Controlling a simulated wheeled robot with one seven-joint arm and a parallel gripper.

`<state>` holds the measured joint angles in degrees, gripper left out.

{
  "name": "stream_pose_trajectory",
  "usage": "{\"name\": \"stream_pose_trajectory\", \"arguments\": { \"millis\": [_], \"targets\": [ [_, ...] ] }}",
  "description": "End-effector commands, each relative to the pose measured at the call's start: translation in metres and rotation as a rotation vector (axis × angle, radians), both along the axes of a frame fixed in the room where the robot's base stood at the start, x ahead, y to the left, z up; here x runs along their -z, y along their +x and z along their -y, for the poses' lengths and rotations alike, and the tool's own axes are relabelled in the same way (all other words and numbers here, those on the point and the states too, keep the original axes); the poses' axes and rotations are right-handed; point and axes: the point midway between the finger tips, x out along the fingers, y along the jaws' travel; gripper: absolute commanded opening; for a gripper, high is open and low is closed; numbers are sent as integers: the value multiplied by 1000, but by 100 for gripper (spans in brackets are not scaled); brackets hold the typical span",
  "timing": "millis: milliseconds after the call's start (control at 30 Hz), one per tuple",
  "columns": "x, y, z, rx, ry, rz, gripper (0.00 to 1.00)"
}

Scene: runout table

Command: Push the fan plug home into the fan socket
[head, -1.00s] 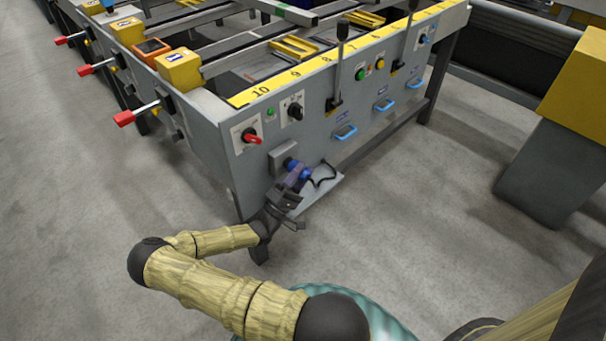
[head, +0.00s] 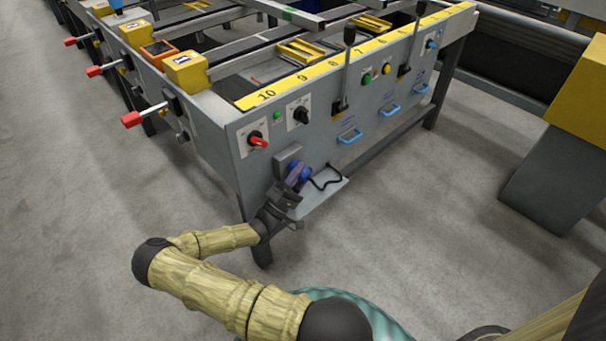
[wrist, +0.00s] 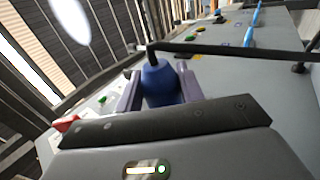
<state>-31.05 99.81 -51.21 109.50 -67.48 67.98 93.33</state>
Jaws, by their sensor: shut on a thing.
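The blue fan plug (head: 304,172) is between the purple fingers of my gripper (head: 293,179), at the lower left of the table's grey front panel. In the wrist view the plug (wrist: 160,84) sits between the two fingers (wrist: 158,92), which are shut on its sides. A black cable leaves it and runs right. The grey socket box (head: 286,155) is on the panel just above and behind the plug. The socket's opening is hidden by plug and gripper, so I cannot tell how far the plug is in.
A red rotary switch (head: 257,140) and a black one (head: 301,115) are above. Blue handles (head: 350,136) are to the right. The floor in front is clear.

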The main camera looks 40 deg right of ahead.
Motion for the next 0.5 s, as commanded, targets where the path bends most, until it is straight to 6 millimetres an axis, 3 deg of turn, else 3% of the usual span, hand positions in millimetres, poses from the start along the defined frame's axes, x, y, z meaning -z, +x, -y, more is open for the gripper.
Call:
{"name": "stream_pose_trajectory", "arguments": {
  "millis": [100, 133, 233, 500],
  "targets": [
    [-1, 4, 0, -4, -1, 0, 11],
    [-1, 4, 0, -4, -1, 0, 42],
    [-1, 3, 0, -4, -1, 0, 61],
    [0, 3, 0, -3, 1, -1, 63]
  ]
}}
